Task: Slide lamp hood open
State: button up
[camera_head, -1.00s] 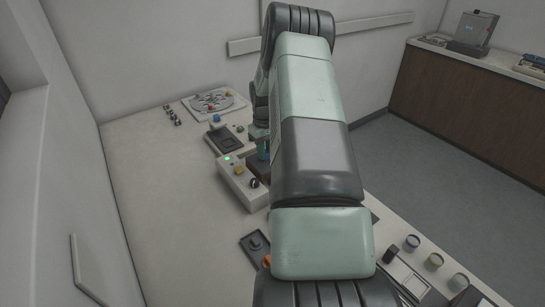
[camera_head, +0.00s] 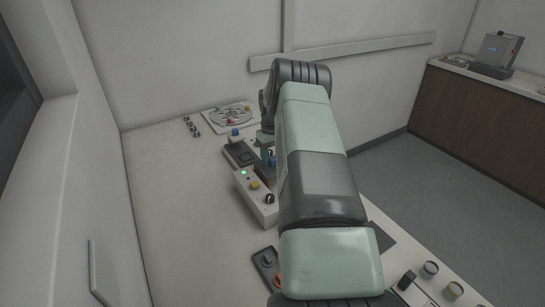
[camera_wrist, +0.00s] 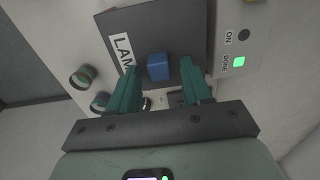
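The lamp hood (camera_wrist: 190,25) is a dark flat cover with a white label starting "LAM"; my finger hides the rest. A blue block-shaped grip (camera_wrist: 158,67) stands on it. My gripper (camera_wrist: 160,66) has two teal fingers, spread apart on either side of the blue grip, with visible gaps between. I cannot tell how far the fingertips are above the hood. In the head view, my gripper (camera_head: 268,156) points down behind the light control box (camera_head: 262,207), and my arm hides most of the hood.
In the wrist view, a green DONE light (camera_wrist: 239,62) is lit beside a dark ON light (camera_wrist: 244,35). Round knobs (camera_wrist: 82,77) sit at the left.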

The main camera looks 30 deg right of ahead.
notch_tip(320, 180, up, 11)
dwell(0.7)
jog(key=shift+f, duration=0.1)
jog(key=s+a+r+t, duration=0.1)
jog(key=s+a+r, duration=0.2)
jog(key=a+r, duration=0.35)
jog(key=s+a+r+n, duration=0.1)
jog(key=s+a+r, duration=0.35)
jog(key=r, duration=0.35)
jog(key=s+a+r+t, duration=0.1)
jog(key=s+a+r, duration=0.1)
jog(key=a+r, duration=0.45)
jog(key=s+a+r+t, duration=0.1)
jog(key=s+a, duration=0.2)
jog(key=s, duration=0.6)
jog(key=s+a+r+t, duration=0.1)
jog(key=s+a, duration=0.3)
jog(key=s, duration=0.6)
jog(key=s+a+r+t, duration=0.1)
jog(key=s+a, duration=0.3)
jog(key=s, duration=0.5)
jog(key=shift+s+a+r+m+t, duration=0.2)
jog(key=shift+s+r+m+t, duration=0.1)
jog(key=shift+r, duration=0.2)
